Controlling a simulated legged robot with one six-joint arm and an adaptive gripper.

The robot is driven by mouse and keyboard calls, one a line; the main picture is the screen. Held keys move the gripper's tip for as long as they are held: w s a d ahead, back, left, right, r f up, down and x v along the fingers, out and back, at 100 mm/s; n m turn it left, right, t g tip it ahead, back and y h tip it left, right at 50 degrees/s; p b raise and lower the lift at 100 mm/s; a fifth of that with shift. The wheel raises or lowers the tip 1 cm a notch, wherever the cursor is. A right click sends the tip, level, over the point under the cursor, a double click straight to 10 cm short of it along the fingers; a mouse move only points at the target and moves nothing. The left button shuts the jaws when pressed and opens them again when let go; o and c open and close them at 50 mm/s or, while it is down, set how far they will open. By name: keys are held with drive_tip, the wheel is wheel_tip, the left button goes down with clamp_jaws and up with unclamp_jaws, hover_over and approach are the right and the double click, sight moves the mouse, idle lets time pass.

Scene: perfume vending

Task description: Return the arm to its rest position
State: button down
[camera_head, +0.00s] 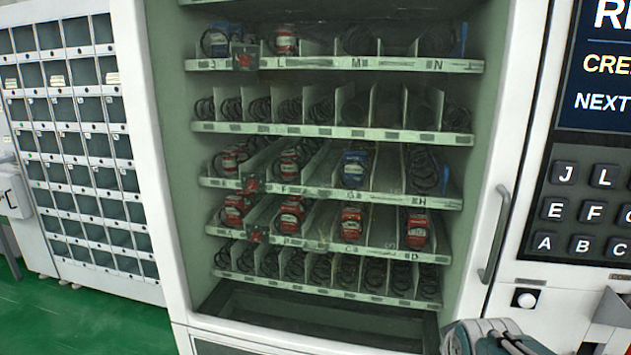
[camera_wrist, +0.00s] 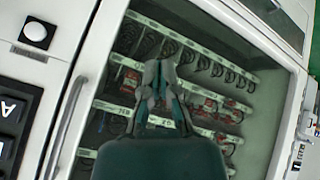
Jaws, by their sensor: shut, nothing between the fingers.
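In the head view a teal and grey part of my arm (camera_head: 490,338) shows at the bottom right edge, below the machine's door handle. The gripper's fingertips are not clearly seen in the head view.
The vending machine (camera_head: 160,130) holds red and blue items on coil shelves. A door handle (camera_head: 495,235), a keypad (camera_head: 585,210) and a round white button (camera_head: 526,298) are at the right. A locker rack (camera_head: 85,150) stands left. Green floor (camera_head: 75,325) is clear at lower left.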

drive_tip(key=s+a+r+m+g+y, duration=0.1)
drive_tip(key=s+a, duration=0.3)
drive_tip(key=s, duration=0.3)
drive_tip(key=s+a+r+m+g+y, duration=0.1)
drive_tip(key=s+a+m, duration=0.1)
drive_tip(key=s, duration=0.6)
drive_tip(key=shift+a+r, duration=0.4)
drive_tip(key=shift+a, duration=0.45)
drive_tip(key=shift+d, duration=0.1)
